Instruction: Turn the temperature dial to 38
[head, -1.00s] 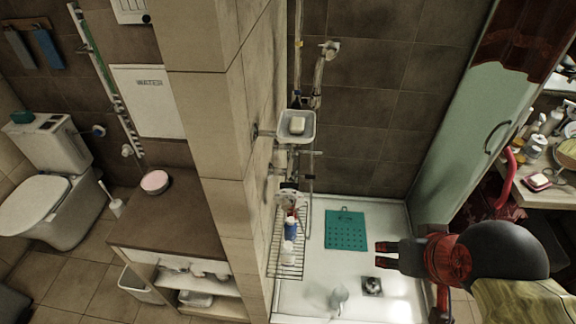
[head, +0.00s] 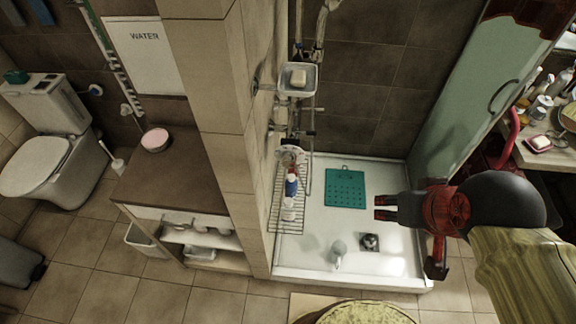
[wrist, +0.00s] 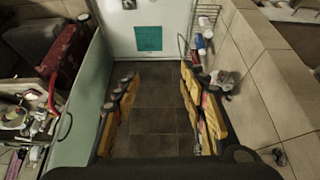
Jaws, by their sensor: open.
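I cannot clearly make out the temperature dial or its numbers. Metal shower fittings (head: 303,135) run along the narrow light-tiled wall in the head view, below the soap dish. A pale round part (head: 291,157) shows there above the wire rack, too small to identify. My gripper (head: 384,207) is open and empty, its fingers pointing left over the shower tray, well to the right of the fittings. In the wrist view the fingers of my gripper (wrist: 160,98) are wide apart with nothing between them. A whitish rounded object (wrist: 222,80) shows beyond the right finger.
A soap dish (head: 312,82) juts from the wall, and a wire rack (head: 273,215) holds bottles. The white shower tray (head: 320,246) holds a teal mat (head: 346,188). A greenish glass panel (head: 462,110) stands right. A yellowish round object (head: 365,312) is at the bottom edge.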

